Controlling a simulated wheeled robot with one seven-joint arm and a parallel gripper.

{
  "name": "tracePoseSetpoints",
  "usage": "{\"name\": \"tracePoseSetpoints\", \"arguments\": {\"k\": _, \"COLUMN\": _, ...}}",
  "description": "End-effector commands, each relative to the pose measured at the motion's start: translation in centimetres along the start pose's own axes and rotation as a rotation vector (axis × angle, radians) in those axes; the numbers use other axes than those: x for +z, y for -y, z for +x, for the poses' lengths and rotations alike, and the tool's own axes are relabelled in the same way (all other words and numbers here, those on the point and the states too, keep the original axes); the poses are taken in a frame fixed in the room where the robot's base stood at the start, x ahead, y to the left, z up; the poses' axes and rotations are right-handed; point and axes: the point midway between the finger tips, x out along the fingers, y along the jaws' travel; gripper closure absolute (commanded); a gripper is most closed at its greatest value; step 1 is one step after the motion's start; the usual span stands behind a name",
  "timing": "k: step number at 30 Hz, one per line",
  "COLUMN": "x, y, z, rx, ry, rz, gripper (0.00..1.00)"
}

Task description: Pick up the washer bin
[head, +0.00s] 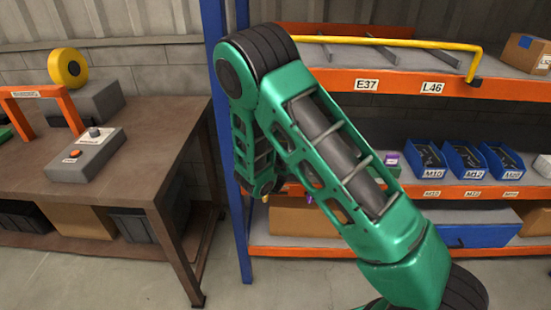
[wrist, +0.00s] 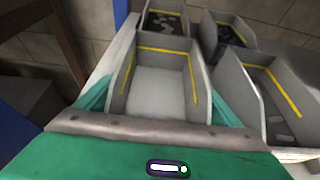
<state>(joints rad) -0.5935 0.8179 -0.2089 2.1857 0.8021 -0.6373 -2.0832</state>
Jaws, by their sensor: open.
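In the wrist view, a grey open-top bin (wrist: 167,92) with a yellow line inside its walls stands between the green fingers of my gripper (wrist: 160,103). The gripper is open, with one finger along each side of this bin. I cannot tell whether the fingers touch it. Its floor looks pale and bare, and no label on it shows. Which bin holds washers cannot be read. In the head view my arm covers this bin and most of the gripper.
More grey bins stand close by: one at the right (wrist: 270,95) and one behind (wrist: 168,22), with small parts inside. In the head view, a blue rack post (head: 229,200) is near my arm. Blue bins (head: 463,160) stand on the shelf, and a workbench (head: 150,140) is at left.

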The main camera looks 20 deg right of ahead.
Motion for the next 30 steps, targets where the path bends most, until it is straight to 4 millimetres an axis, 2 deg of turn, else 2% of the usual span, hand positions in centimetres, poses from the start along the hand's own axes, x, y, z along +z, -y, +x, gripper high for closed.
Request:
{"name": "tracePoseSetpoints", "arguments": {"k": 6, "x": 0.0, "y": 0.0, "z": 0.1, "rx": 0.001, "ry": 0.0, "rz": 0.0, "gripper": 0.12}}
{"name": "tracePoseSetpoints", "arguments": {"k": 12, "x": 0.0, "y": 0.0, "z": 0.0, "rx": 0.001, "ry": 0.0, "rz": 0.001, "gripper": 0.59}}
{"name": "tracePoseSetpoints", "arguments": {"k": 22, "x": 0.6, "y": -0.1, "z": -0.2, "rx": 0.001, "ry": 0.003, "rz": 0.003, "gripper": 0.59}}
{"name": "tracePoseSetpoints", "arguments": {"k": 26, "x": 1.9, "y": -0.1, "z": -0.7, "rx": 0.001, "ry": 0.003, "rz": 0.004, "gripper": 0.59}}
{"name": "tracePoseSetpoints", "arguments": {"k": 30, "x": 4.0, "y": -0.1, "z": -1.6, "rx": 0.002, "ry": 0.005, "rz": 0.007, "gripper": 0.59}}
